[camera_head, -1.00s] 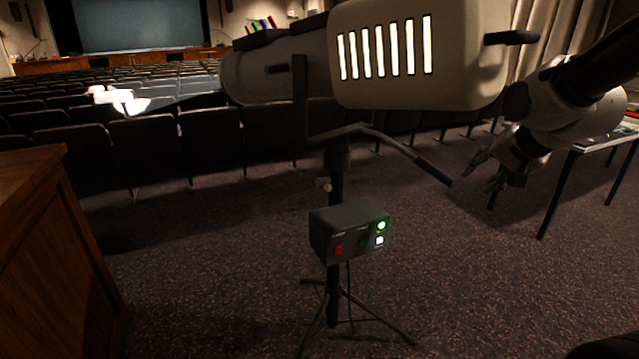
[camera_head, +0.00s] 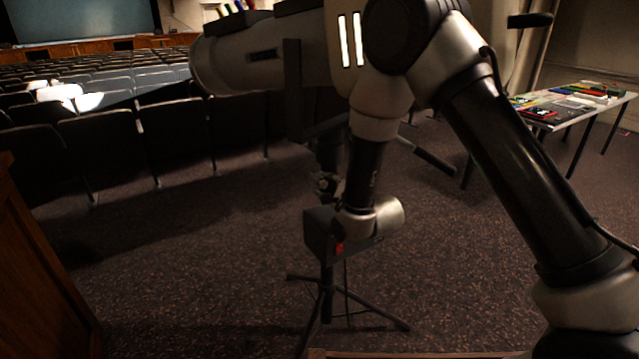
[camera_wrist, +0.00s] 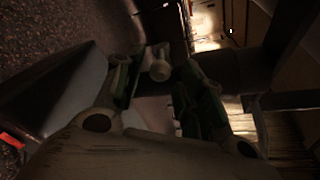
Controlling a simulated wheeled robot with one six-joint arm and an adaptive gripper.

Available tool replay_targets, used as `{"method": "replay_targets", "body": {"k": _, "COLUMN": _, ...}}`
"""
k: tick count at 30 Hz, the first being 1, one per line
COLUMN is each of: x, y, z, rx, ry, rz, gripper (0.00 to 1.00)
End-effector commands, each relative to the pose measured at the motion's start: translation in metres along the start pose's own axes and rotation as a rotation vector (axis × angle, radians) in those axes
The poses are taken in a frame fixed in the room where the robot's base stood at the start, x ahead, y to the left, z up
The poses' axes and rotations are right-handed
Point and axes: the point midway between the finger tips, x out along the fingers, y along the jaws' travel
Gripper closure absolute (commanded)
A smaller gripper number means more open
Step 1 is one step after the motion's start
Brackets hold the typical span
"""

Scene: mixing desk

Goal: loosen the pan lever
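A followspot lamp (camera_head: 250,62) stands on a tripod post. The small pale round-ended lever on the post, apparently the pan lever, shows in the wrist view (camera_wrist: 159,66) just ahead of and between my fingertips. In the head view it is hidden or too small to tell from my gripper (camera_head: 325,186), which is at the post just above the control box. In the wrist view my gripper (camera_wrist: 160,88) is open, its green-padded fingers spread to either side. I see no clear contact with the lever.
The dark control box (camera_head: 320,236) with a red switch (camera_head: 340,248) sits just below my gripper, partly hidden by my wrist. A handle bar (camera_head: 434,158) sticks out right of the lamp. Tripod legs (camera_head: 375,312) spread on the carpet. A wooden cabinet (camera_head: 40,280) stands left, a table (camera_head: 545,122) right.

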Motion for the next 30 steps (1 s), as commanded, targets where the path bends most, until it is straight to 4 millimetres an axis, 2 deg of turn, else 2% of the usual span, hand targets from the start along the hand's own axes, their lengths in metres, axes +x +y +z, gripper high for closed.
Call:
{"method": "replay_targets", "body": {"k": 3, "x": 0.021, "y": 0.0, "z": 0.0, "rx": -0.001, "ry": 0.0, "rz": 0.0, "gripper": 0.61}}
{"method": "replay_targets", "body": {"k": 9, "x": 0.045, "y": 0.0, "z": -0.001, "rx": -0.001, "ry": 0.001, "rz": 0.0, "gripper": 0.61}}
{"method": "replay_targets", "body": {"k": 19, "x": 0.05, "y": 0.0, "z": -0.001, "rx": -0.002, "ry": 0.002, "rz": 0.001, "gripper": 0.61}}
{"method": "replay_targets", "body": {"k": 25, "x": 0.049, "y": 0.0, "z": -0.001, "rx": -0.002, "ry": 0.002, "rz": 0.001, "gripper": 0.98}}
{"method": "replay_targets", "body": {"k": 30, "x": 0.049, "y": 0.0, "z": -0.001, "rx": -0.002, "ry": 0.002, "rz": 0.002, "gripper": 1.0}}
